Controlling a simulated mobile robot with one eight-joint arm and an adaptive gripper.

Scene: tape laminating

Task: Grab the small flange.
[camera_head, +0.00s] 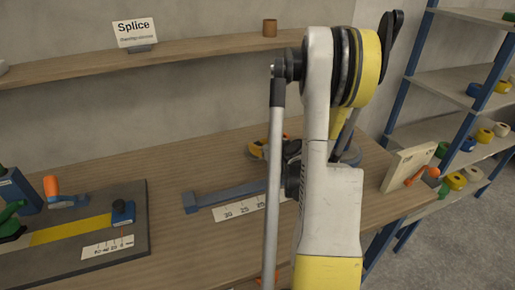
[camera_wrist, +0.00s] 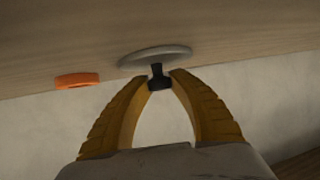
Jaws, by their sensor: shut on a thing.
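The small flange appears to be the flat grey disc (camera_wrist: 155,53) with a black stem in the wrist view. My gripper (camera_wrist: 161,79) has its two yellow fingers closed on the black stem (camera_wrist: 157,78), one fingertip on each side. The disc lies against or very near the wooden surface; I cannot tell if there is a gap.
An orange ring (camera_wrist: 78,80) lies left of the flange. On the bench (camera_head: 190,160) are a grey-blue bar (camera_head: 230,194), a ruler strip (camera_head: 238,207) and a dark board (camera_head: 140,235) at left. A cream block (camera_head: 407,167) stands near the right edge. A shelf (camera_head: 200,48) runs above.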

